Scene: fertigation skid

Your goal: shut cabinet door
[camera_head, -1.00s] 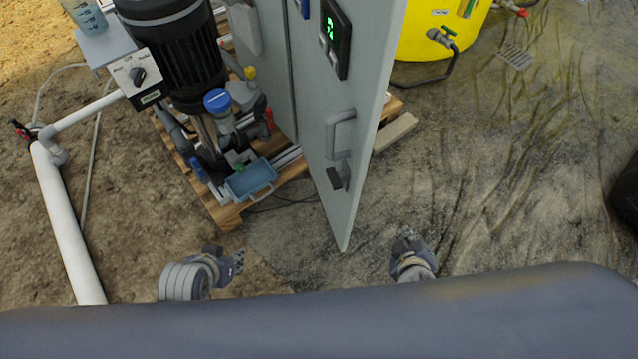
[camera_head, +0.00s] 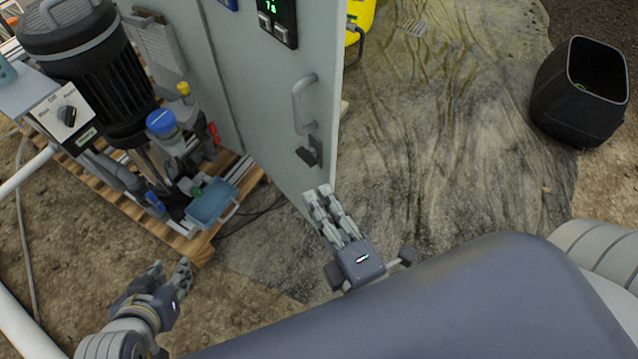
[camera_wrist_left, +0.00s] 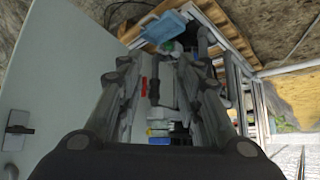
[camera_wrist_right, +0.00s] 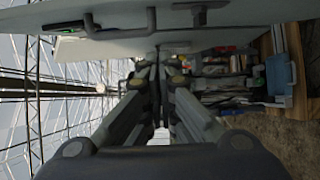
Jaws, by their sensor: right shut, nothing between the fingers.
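The cabinet door (camera_head: 270,105), a pale grey panel with a bar handle (camera_head: 302,104), a dark latch (camera_head: 309,152) and a display, stands open in the head view. My right gripper (camera_head: 318,192) is shut and empty at the door's lower free corner, overlapping it in the picture; I cannot tell whether it touches. In the right wrist view the door (camera_wrist_right: 115,17) spans the top, just beyond the fingertips. My left gripper (camera_head: 168,268) is open and empty, low at the left, apart from the door. The door also shows in the left wrist view (camera_wrist_left: 60,85).
A black pump motor (camera_head: 80,65) and fittings stand on a wooden pallet (camera_head: 195,245) left of the door, with a blue tray (camera_head: 210,203). A black bin (camera_head: 575,100) stands at right. Wet ground right of the door is clear.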

